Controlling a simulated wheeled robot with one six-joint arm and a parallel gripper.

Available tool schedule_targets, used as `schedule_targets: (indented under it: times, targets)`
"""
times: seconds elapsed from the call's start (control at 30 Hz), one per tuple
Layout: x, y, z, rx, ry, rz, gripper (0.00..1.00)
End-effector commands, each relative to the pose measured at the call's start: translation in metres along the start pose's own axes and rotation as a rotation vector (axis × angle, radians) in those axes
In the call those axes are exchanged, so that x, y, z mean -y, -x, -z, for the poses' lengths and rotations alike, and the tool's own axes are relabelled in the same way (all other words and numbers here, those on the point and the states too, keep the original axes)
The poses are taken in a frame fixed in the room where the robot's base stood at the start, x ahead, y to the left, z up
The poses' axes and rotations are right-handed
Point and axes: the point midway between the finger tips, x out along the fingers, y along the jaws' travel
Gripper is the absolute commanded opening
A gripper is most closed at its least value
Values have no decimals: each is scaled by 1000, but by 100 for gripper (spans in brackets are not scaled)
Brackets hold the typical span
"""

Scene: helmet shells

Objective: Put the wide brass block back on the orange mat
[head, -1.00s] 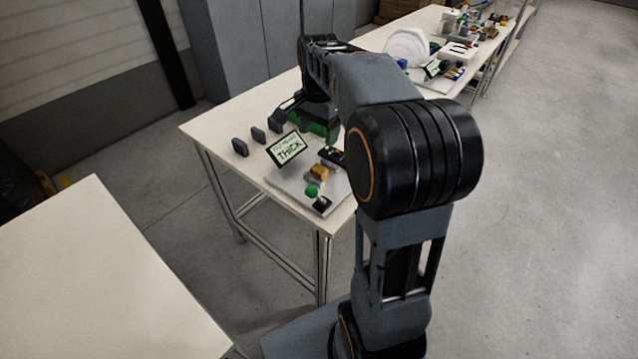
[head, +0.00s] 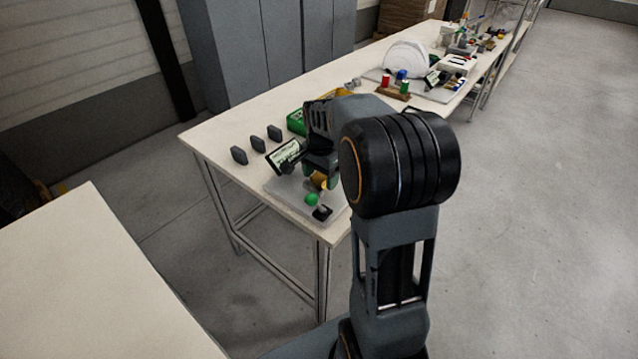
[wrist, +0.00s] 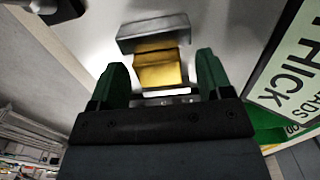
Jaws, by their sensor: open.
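A brass block (wrist: 160,69) sits between the two green fingers of my gripper (wrist: 162,62) in the wrist view, with a gap on either side. Its far edge lies against a grey metal bar (wrist: 153,33). In the head view the block (head: 318,180) shows as a small yellow patch on the grey plate (head: 285,190), partly covered by my gripper (head: 321,183). My gripper is open and low around the block. I cannot make out the orange mat for sure; a yellow-orange patch (head: 345,92) shows behind my arm.
A tilted sign reading THICK (head: 287,156) stands close beside my gripper; it also shows in the wrist view (wrist: 290,75). Several dark upright pieces (head: 257,143) and a green bin (head: 296,121) stand behind. A white helmet shell (head: 405,57) is farther along.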

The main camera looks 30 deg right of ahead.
Motion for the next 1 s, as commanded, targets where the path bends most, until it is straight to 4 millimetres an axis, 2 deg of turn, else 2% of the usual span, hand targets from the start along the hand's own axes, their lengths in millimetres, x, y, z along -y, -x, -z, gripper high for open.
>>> schedule_targets:
  times: [0.1,0.4,1.0]
  targets:
    - [0,-9,0,0,0,0,72]
    - [0,-10,0,-1,0,1,70]
    - [0,-9,0,-1,0,1,13]
